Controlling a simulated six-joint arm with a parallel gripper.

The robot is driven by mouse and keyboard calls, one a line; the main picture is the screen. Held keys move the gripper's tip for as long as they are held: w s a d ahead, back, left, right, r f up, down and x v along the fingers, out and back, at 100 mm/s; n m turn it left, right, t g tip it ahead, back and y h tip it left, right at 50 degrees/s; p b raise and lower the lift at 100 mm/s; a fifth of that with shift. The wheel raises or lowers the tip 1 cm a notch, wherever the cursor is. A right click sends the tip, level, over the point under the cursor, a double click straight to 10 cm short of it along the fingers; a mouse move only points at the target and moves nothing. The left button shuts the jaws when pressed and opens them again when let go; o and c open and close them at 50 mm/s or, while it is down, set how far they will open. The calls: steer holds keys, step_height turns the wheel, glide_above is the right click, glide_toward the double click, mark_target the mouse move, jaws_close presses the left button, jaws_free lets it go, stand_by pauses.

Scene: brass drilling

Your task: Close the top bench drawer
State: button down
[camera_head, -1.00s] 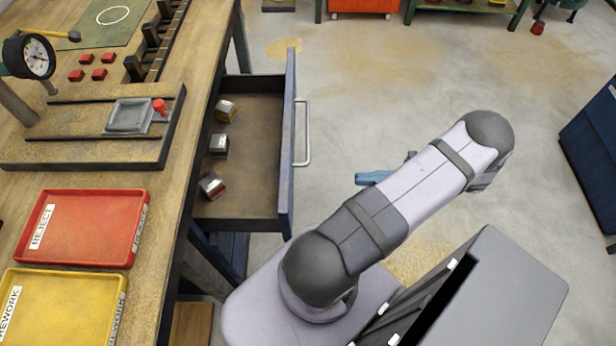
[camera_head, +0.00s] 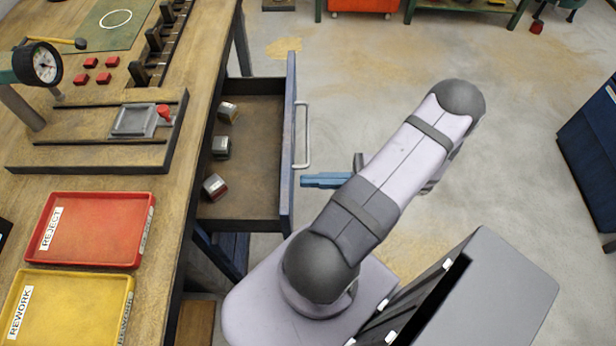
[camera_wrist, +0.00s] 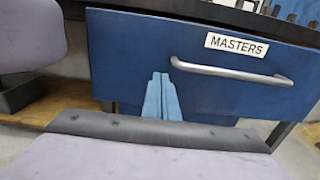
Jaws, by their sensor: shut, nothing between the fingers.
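The top bench drawer (camera_head: 288,150) is blue and stands pulled out from the bench to the right in the head view. Its metal bar handle (camera_head: 304,136) is on its front. In the wrist view the drawer front (camera_wrist: 130,45) carries a MASTERS label (camera_wrist: 236,45) above the handle (camera_wrist: 230,72). My gripper (camera_head: 306,181) has blue fingers, shut and empty, pointing at the drawer front near the handle's near end. The fingers (camera_wrist: 161,78) also show in the wrist view, below the handle's left end. I cannot tell whether they touch the drawer.
Several small metal blocks (camera_head: 220,147) lie inside the drawer. The wooden bench top (camera_head: 190,150) holds a red REJECT tray (camera_head: 120,228), a yellow REWORK tray (camera_head: 75,305) and a dial gauge (camera_head: 46,62).

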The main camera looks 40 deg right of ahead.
steer(key=shift+x, duration=0.8)
steer(key=p, duration=0.3)
glide_above(240, 191)
steer(key=a, duration=0.1)
steer(key=shift+w+a, duration=0.1)
steer(key=shift+w, duration=0.3)
steer(key=shift+r, duration=0.1)
steer(key=shift+r, duration=0.1)
steer(key=shift+s+d, duration=0.4)
steer(key=shift+d, duration=0.15)
steer(key=b+v, duration=0.1)
steer(key=v, duration=1.2)
steer(key=shift+a, duration=0.1)
